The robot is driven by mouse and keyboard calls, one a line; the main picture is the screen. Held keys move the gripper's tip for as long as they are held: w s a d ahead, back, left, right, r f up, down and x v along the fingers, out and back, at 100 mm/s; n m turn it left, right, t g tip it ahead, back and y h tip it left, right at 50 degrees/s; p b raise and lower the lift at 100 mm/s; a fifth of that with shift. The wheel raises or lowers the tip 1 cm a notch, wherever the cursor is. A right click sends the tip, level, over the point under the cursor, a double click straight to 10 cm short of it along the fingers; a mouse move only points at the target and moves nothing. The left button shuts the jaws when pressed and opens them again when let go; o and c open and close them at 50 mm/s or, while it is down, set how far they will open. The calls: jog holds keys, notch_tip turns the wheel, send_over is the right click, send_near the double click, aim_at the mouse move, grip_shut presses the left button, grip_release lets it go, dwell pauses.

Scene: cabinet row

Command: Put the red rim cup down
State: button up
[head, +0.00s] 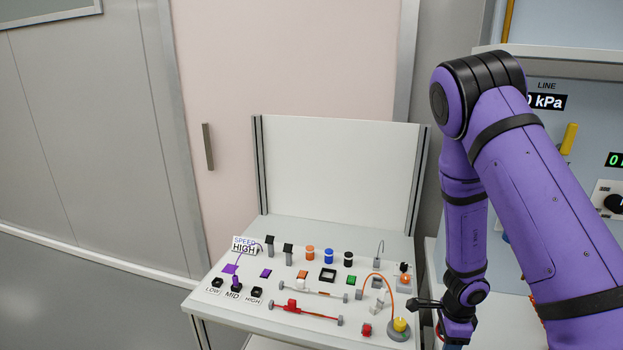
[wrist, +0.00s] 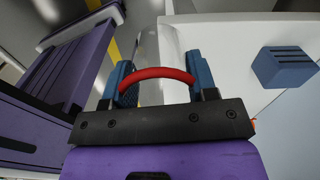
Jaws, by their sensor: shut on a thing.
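My gripper (wrist: 160,66) shows in the wrist view with its two blue fingers on either side of a curved red rim, and it is shut on the red rim cup (wrist: 156,74). In the head view my purple arm reaches down at the right of the console, and the fingers are at or below the bottom edge, so the held cup cannot be made out there.
A white sloped console (head: 255,312) carries several switches, coloured knobs, sliders and an orange cable. Its upright back panel (head: 340,165) stands behind. A pressure panel (head: 560,85) is at right. In the wrist view, a blue slotted block (wrist: 285,68) sits near a pale surface.

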jog(key=w+a+r+n, duration=0.1)
jog(key=w+n, duration=0.4)
jog(key=n, duration=0.5)
jog(key=w+a+r+n, duration=0.2)
jog(key=w+r+n, duration=0.2)
jog(key=n, duration=0.6)
jog(key=shift+w+a, duration=0.15)
jog(key=shift+w, duration=0.9)
